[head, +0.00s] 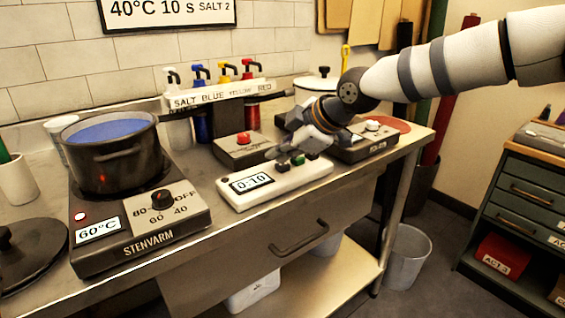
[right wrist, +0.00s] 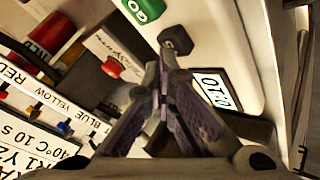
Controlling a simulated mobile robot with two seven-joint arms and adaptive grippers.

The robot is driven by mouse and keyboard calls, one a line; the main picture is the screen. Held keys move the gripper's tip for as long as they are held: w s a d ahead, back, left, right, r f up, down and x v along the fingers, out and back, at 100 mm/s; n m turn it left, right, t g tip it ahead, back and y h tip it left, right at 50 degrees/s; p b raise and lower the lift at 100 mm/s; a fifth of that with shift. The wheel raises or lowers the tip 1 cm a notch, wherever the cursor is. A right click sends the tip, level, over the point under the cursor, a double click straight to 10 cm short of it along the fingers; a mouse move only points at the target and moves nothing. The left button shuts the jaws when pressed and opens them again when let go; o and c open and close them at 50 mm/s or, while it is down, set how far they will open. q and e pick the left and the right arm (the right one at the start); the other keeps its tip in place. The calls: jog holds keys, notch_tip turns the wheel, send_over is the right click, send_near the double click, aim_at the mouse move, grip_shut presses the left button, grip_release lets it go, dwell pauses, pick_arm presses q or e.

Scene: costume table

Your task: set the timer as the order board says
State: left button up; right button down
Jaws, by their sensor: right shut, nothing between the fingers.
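The order board (head: 168,12) on the wall reads 40°C 10 s SALT 2, with its top cut off. The white timer (head: 275,192) lies at the counter's front, its display (head: 250,183) showing 0:10. The display also shows in the right wrist view (right wrist: 217,90), near a green GO button (right wrist: 144,8) and a dark button (right wrist: 176,40). My right gripper (head: 277,153) is shut and empty, low over the timer's back edge. In the right wrist view its fingertips (right wrist: 163,70) are close to the dark button; contact cannot be told. My left gripper is out of view.
Left of the timer, a hot plate (head: 140,228) showing 60°C carries a dark pot (head: 118,168) of blue liquid. Behind the timer are a box with a red button (head: 242,140) and a pump-bottle rack (head: 225,93). A second hot plate (head: 365,145) stands right, partly behind my arm.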

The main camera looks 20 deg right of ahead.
aim_at(281, 166)
jog(key=shift+r, duration=0.8)
jog(key=shift+r+p, duration=0.4)
jog(key=shift+r, duration=2.1)
